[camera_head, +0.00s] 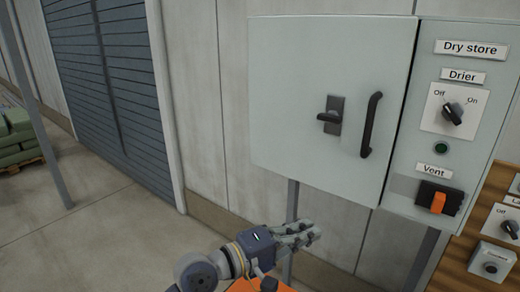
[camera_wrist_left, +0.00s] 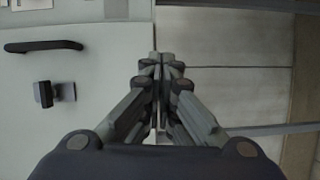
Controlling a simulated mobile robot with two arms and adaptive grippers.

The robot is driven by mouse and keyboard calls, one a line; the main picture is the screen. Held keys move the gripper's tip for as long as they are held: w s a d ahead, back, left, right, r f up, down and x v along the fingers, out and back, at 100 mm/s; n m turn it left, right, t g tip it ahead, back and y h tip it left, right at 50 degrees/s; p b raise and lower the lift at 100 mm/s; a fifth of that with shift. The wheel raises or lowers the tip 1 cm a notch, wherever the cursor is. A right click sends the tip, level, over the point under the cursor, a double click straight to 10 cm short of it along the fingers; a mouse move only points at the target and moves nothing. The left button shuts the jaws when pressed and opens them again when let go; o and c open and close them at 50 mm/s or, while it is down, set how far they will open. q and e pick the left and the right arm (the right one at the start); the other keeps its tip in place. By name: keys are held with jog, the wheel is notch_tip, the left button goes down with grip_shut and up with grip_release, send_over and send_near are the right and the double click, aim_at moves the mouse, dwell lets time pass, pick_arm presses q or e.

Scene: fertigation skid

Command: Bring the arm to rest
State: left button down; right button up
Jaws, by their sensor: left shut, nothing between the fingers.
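My left arm comes in from the bottom of the head view. Its gripper (camera_head: 312,232) is shut and empty, below the grey cabinet door and in front of the cabinet's leg. In the left wrist view the fingers of the gripper (camera_wrist_left: 160,70) meet at their tips with nothing between them. The cabinet door (camera_head: 290,90) is closed, with a black latch (camera_head: 331,115) and a black bar handle (camera_head: 371,125). The gripper is apart from both. My right gripper is not in view.
Right of the door, a panel carries a Drier knob (camera_head: 452,113), a green lamp (camera_head: 441,147) and an orange Vent switch (camera_head: 438,202). A wooden board (camera_head: 460,270) with more controls stands at the lower right. Open floor (camera_head: 100,220) lies left, with a loaded pallet (camera_head: 20,160) beyond.

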pick_arm(q)
jog(key=s+a+f+m+y, duration=0.2)
jog(key=s+a+f+y, duration=0.2)
jog(key=a+f, duration=0.45)
jog(key=s+a+f+m+y, duration=0.1)
jog(key=s+a+f+y, duration=0.4)
jog(key=f, duration=0.6)
jog(key=s+a+f+m+g+y, duration=0.25)
jog(key=s+a+f, duration=0.25)
jog(key=s+a, duration=0.45)
jog(key=s+a+f+m+g+y, duration=0.15)
jog(key=s+a+f+y, duration=0.25)
jog(key=s+a, duration=0.55)
notch_tip(320, 180, down, 28)
jog(key=w+a+g+b, duration=0.1)
jog(key=b, duration=0.2)
jog(key=s+a+f+g+b, duration=0.1)
jog(key=s+a+f+b, duration=0.2)
jog(key=s+f, duration=1.4)
notch_tip(320, 180, down, 4)
jog(key=shift+s+a+f, duration=0.1)
jog(key=shift+s+a, duration=0.1)
jog(key=shift+s, duration=0.05)
